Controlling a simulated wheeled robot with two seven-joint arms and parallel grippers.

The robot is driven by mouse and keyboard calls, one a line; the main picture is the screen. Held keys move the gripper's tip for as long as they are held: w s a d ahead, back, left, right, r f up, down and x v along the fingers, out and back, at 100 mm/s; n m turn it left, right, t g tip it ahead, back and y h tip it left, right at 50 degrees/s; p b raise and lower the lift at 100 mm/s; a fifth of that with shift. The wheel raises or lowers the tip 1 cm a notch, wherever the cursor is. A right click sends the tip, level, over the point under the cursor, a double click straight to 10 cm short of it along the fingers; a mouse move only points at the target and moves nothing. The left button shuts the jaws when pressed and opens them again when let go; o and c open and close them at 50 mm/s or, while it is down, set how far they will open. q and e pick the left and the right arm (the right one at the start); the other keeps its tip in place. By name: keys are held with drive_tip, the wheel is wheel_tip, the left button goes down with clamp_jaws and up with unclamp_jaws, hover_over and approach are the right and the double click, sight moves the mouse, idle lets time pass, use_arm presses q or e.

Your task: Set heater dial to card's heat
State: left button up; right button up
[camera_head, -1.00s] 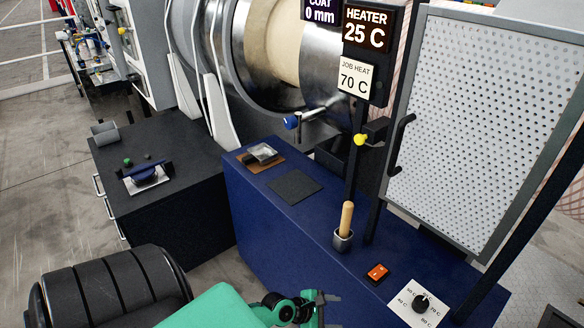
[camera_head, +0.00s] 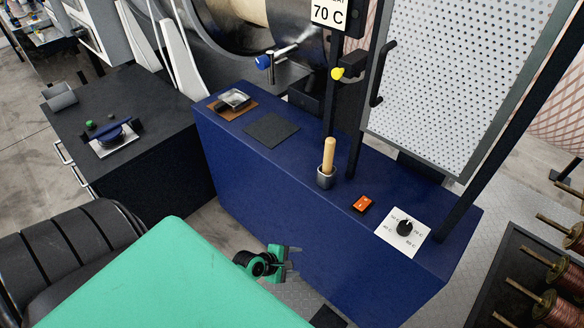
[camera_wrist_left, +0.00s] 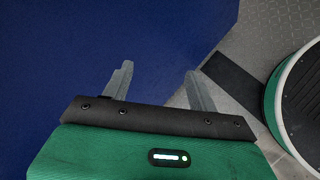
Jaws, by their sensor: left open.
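The heater dial (camera_head: 404,228) is a small black knob on a white plate (camera_head: 389,238) with temperature marks, at the right end of the blue bench top. Its pointer is too small to read surely. The job heat card (camera_head: 328,13) reads 70 C and hangs on the post at the top. My left gripper (camera_head: 292,262) is low in front of the blue bench, left of and below the dial, touching nothing. In the left wrist view the left gripper (camera_wrist_left: 158,85) is open and empty against the blue bench side. My right gripper is not in view.
An orange-red switch (camera_head: 362,204) sits left of the dial plate. A wooden-handled tool in a cup (camera_head: 327,165) stands behind it. The perforated guard (camera_head: 460,75) rises behind the bench. A tray (camera_head: 497,300) with copper spools is at the right.

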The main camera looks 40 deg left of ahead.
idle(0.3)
use_arm(q)
drive_tip(key=n+h+b, duration=0.5)
drive_tip(key=h+b, duration=0.1)
approach(403, 226)
drive_tip(key=p+x, duration=0.1)
drive_tip(key=x, duration=1)
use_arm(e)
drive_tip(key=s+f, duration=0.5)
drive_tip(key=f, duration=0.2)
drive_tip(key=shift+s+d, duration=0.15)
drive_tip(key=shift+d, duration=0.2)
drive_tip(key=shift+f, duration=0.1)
use_arm(q)
drive_tip(key=c, duration=1)
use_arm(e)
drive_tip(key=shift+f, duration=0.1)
